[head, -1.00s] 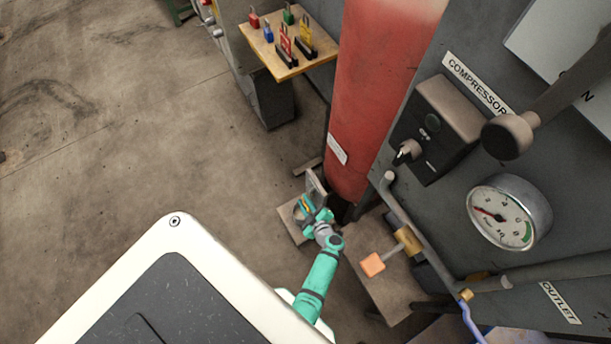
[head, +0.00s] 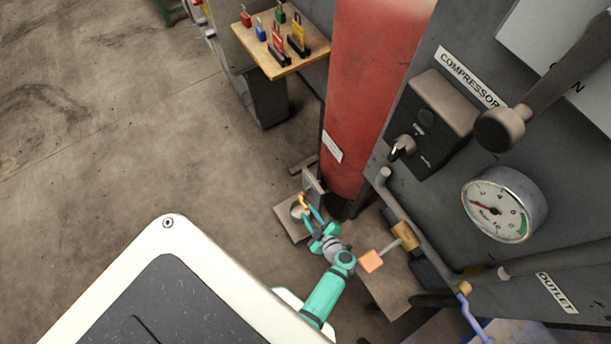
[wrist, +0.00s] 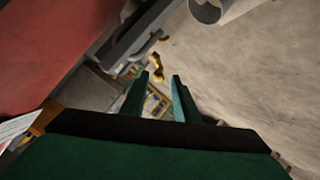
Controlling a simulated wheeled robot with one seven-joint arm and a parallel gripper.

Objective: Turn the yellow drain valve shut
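A small yellow part (head: 303,202), which looks like the drain valve's handle, shows low beside the foot of the red tank (head: 365,100). In the wrist view the yellow part (wrist: 157,66) lies just beyond my fingertips, seemingly apart from them. My gripper (head: 313,212) is teal and reaches low toward it. In the wrist view my gripper (wrist: 160,78) has its two fingers apart with nothing held between them. The valve body and its exact angle are too small to tell.
A grey plate (head: 290,218) stands near the valve. A wooden shelf with padlocks (head: 283,62) stands behind. A gauge (head: 494,207) is on the right. Floor at left is clear.

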